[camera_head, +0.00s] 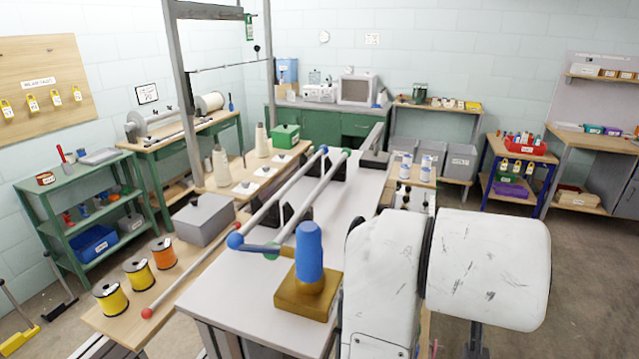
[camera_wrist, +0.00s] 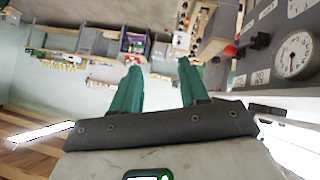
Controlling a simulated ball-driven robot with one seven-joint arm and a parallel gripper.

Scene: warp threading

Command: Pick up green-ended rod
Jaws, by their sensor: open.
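The green-ended rod (camera_head: 315,195) is a pale grey bar in the head view. It lies slantwise along the white-topped table, on dark supports, with one green end (camera_head: 346,153) at the far side. Its near green end shows beside the blue ball of the parallel blue-ended rod (camera_head: 280,195), partly covered by the blue cylinder. My gripper (camera_wrist: 159,64) shows in the wrist view with two green fingers spread apart and nothing between them. The rod is not seen in the wrist view. The fingers are not clearly seen in the head view, so their distance from the rod cannot be told.
A blue cylinder on a brass block (camera_head: 305,297) stands at the table's near end. A red-ended rod (camera_head: 190,275) lies left, near a grey box (camera_head: 205,218) and several thread spools (camera_head: 138,273). A tall grey frame (camera_head: 180,90) rises behind. Wrist view shows a dial gauge (camera_wrist: 294,54).

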